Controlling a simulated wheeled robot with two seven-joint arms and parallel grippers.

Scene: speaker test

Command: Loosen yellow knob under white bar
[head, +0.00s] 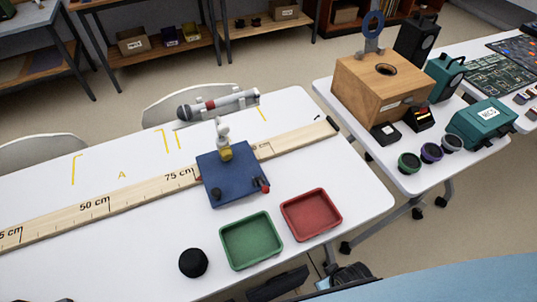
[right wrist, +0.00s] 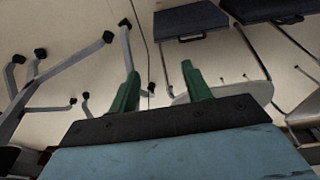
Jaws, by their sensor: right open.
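The yellow knob (head: 226,154) sits low on a short white upright piece (head: 222,131) at the back of a blue base plate (head: 230,180). A light bar (head: 236,101) with a grey-headed microphone and a red band lies behind it; I cannot tell which white part is the bar. My right gripper (right wrist: 160,92) shows in the right wrist view with two green fingers apart and nothing between them. It is away from the knob, which that view does not show. My left gripper is not in view.
A wooden ruler (head: 95,209) crosses the white table behind the plate. A green tray (head: 251,241), a red tray (head: 311,214) and a black round object (head: 193,263) are at the front. A wooden box (head: 380,85) stands on the right table. Chairs are behind.

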